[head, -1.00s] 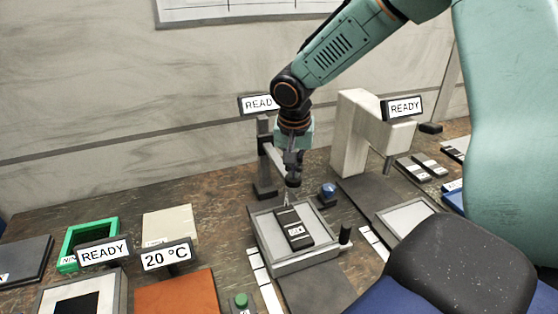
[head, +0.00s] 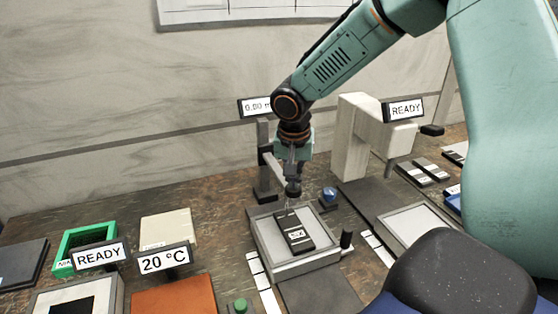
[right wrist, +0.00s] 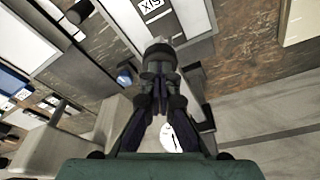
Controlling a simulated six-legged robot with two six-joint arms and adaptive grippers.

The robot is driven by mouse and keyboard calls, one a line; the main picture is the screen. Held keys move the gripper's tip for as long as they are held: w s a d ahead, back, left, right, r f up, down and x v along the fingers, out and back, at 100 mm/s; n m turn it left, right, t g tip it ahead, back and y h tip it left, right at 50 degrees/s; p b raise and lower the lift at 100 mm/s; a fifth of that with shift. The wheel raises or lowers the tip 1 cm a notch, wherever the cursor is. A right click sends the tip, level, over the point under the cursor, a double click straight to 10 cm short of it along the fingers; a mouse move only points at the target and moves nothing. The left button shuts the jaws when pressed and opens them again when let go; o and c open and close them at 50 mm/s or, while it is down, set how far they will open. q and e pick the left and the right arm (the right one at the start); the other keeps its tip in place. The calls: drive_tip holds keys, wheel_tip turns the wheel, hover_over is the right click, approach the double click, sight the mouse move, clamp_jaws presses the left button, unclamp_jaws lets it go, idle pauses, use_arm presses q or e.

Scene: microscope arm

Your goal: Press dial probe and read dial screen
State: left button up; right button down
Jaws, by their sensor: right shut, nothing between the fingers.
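The dial screen (head: 256,107) on the grey stand (head: 264,165) reads "0.00" and part of a unit; my right arm hides the rest. My right gripper (head: 292,190) is shut and points down in front of the stand, above the grey tray (head: 262,242). A dark labelled block (head: 294,232) lies in the tray. My left gripper is out of view.
A beige machine with a READY screen (head: 403,109) stands to the right. A blue button (head: 329,194) is beside the stand. A black knob (head: 346,239) rises at the tray's right edge. A green frame (head: 90,242) and an orange plate (head: 175,298) are at left.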

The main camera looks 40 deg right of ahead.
idle(0.3)
drive_tip(key=shift+w+d+p+v, duration=0.15)
drive_tip(key=shift+p+v, duration=0.65)
drive_tip(key=shift+v, duration=0.1)
drive_tip(key=shift+w+d+p+v, duration=0.15)
drive_tip(key=shift+p+v, duration=0.6)
drive_tip(key=shift+v, duration=0.2)
drive_tip(key=shift+w+d+p+v, duration=0.15)
drive_tip(key=shift+w+p+v, duration=0.05)
drive_tip(key=shift+p+v, duration=0.65)
drive_tip(key=shift+s+r, duration=0.1)
drive_tip(key=shift+r, duration=0.1)
drive_tip(key=shift+r, duration=0.55)
drive_tip(key=v, duration=1.1)
drive_tip(key=shift+s, duration=0.1)
